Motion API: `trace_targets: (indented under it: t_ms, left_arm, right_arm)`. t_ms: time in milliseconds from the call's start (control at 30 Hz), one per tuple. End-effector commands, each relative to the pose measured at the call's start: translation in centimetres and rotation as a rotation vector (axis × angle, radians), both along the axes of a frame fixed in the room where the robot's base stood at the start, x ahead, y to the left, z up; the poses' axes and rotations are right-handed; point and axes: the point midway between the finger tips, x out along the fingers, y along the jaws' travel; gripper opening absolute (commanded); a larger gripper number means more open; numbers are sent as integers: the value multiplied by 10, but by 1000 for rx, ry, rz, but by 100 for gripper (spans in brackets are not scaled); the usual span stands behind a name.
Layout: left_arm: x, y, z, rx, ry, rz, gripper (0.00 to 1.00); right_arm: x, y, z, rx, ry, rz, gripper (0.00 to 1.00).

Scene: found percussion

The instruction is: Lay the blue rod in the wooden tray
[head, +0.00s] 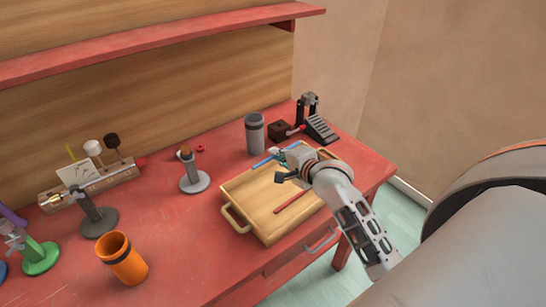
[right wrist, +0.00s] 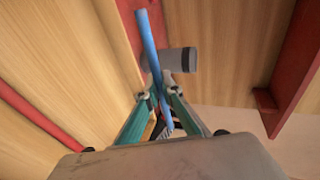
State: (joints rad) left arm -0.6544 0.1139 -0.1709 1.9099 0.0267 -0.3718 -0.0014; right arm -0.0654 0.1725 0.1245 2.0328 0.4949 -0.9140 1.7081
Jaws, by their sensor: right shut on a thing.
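The blue rod (head: 265,160) shows in the head view over the far side of the wooden tray (head: 239,219). My right gripper (head: 279,164) is over the tray, with its teal fingers shut on the rod. The right wrist view shows the blue rod (right wrist: 151,42) between the fingertips of my right gripper (right wrist: 158,97), sticking out well beyond them. I cannot tell whether the rod touches the tray. The gripper hides part of the rod in the head view. My left gripper is not in view.
A red rod (head: 290,203) lies in the tray. A grey cup (head: 254,134) stands just behind the tray. A brown block (head: 279,130) and a pedal-like device (head: 319,129) stand behind it to the right. An orange cup (head: 123,262) and several stands are to the left.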

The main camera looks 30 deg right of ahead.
Motion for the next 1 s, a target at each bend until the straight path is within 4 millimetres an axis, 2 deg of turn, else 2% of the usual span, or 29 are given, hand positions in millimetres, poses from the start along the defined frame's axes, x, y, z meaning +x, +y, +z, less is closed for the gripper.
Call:
trace_targets:
  t_ms: [533,700,1000]
  left_arm:
    - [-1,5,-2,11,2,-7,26]
    - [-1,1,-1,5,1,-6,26]
    - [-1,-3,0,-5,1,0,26]
  right_arm:
    - [-1,0,-62,-2,3,1,0]
    - [-1,0,-70,-2,1,1,0]
    - [0,0,-72,-2,1,1,0]
